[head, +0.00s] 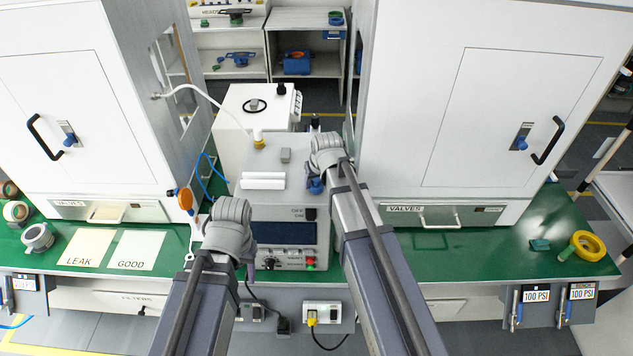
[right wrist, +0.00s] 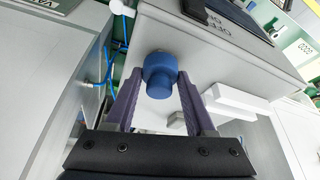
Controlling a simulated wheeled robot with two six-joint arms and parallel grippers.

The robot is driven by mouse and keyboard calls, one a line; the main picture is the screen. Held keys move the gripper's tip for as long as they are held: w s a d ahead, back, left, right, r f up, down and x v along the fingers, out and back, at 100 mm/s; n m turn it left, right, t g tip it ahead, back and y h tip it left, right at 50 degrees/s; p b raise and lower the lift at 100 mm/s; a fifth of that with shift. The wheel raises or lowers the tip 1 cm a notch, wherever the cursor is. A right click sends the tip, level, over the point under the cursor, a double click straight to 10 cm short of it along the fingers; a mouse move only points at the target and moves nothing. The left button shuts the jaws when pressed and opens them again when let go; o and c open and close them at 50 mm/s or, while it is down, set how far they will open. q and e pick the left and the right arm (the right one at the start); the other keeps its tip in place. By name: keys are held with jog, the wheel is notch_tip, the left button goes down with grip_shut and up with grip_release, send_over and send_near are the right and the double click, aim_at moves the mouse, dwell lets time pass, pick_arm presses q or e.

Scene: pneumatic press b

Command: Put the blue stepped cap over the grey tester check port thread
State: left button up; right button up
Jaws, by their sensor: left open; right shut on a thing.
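The blue stepped cap (right wrist: 160,76) is between the fingertips of my right gripper (right wrist: 158,80), which is shut on it. In the head view the cap (head: 316,186) shows just below the right wrist, at the top right of the grey tester (head: 290,212). In the right wrist view the cap is in front of the tester's (right wrist: 225,52) grey surface; I cannot tell whether it touches. The check port thread is not visible; the cap or arm may hide it. My left gripper (head: 248,262) is open, low before the tester's left front, its fingers mostly hidden by its wrist.
A brass fitting (head: 259,140) with a white hose, a small grey block (head: 285,155) and a white block (head: 263,181) are on the tester's top. White cabinets stand on both sides. The green bench (head: 470,245) has clear room at right. An orange round part (head: 185,199) stands left.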

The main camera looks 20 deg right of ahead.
jog(key=shift+f, duration=0.1)
jog(key=o, duration=1.4)
jog(key=p+v, duration=0.7)
jog(key=v, duration=0.1)
jog(key=shift+f, duration=0.15)
